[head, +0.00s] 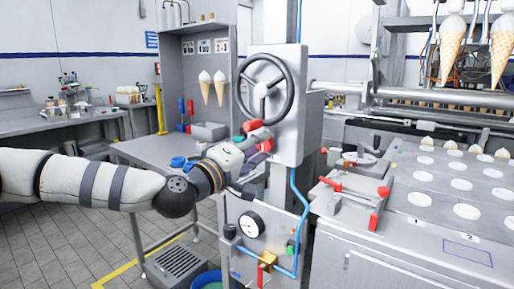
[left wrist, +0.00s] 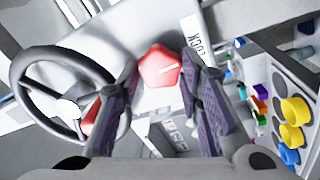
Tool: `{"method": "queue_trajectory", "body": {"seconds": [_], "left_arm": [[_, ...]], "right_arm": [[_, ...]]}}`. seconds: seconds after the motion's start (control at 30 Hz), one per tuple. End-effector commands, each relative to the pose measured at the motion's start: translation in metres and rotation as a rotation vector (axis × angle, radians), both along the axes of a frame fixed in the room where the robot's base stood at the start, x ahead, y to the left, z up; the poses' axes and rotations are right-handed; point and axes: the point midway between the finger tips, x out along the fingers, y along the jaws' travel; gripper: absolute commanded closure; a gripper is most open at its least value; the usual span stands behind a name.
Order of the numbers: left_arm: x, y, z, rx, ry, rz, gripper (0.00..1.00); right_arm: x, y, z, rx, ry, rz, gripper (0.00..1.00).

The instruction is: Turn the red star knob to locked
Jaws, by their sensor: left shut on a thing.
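The red star knob (left wrist: 160,67) shows between the two fingers of my left gripper (left wrist: 160,78) in the left wrist view. A white label (left wrist: 195,36) reading LOCK is just up and right of the knob. The fingers have purple pads and are shut on the knob's sides. In the head view my left gripper (head: 252,146) reaches the upright grey panel (head: 290,140) below the handwheel; the knob is mostly hidden there. My right gripper is not in view.
A dark handwheel (head: 238,90) is close above my left gripper; in the left wrist view it is at left. A gauge (head: 251,224) and blue hose are lower on the machine. A tray machine with red handles (head: 381,207) stands at right.

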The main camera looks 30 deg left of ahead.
Motion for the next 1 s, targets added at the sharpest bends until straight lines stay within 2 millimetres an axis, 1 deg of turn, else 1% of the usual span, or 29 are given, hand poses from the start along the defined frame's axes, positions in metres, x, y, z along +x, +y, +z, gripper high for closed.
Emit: {"method": "queue_trajectory", "body": {"seconds": [0.03,0.2,0.67,0.7,0.77,0.8,1.0], "left_arm": [[0.0005,0.0014,0.0030,0.015,-0.008,0.004,0.95],[0.0005,0.0016,0.0038,0.049,-0.012,0.005,0.95],[0.0005,0.0019,0.0043,0.061,-0.014,0.006,0.95],[0.0005,0.0018,0.0044,0.061,-0.015,0.006,0.65],[0.0005,0.0017,0.0044,0.060,-0.014,0.005,0.51],[0.0004,0.0016,0.0041,0.060,-0.014,0.005,0.46],[0.0002,0.0009,0.0022,0.058,-0.009,0.003,0.46]], "right_arm": [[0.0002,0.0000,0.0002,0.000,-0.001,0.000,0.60],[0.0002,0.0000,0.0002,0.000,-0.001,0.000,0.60],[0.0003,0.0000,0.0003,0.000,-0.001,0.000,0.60],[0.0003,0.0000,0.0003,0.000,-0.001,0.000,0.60],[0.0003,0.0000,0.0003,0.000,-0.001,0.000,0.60],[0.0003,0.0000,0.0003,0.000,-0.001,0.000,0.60],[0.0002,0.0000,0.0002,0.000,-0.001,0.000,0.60]]}}
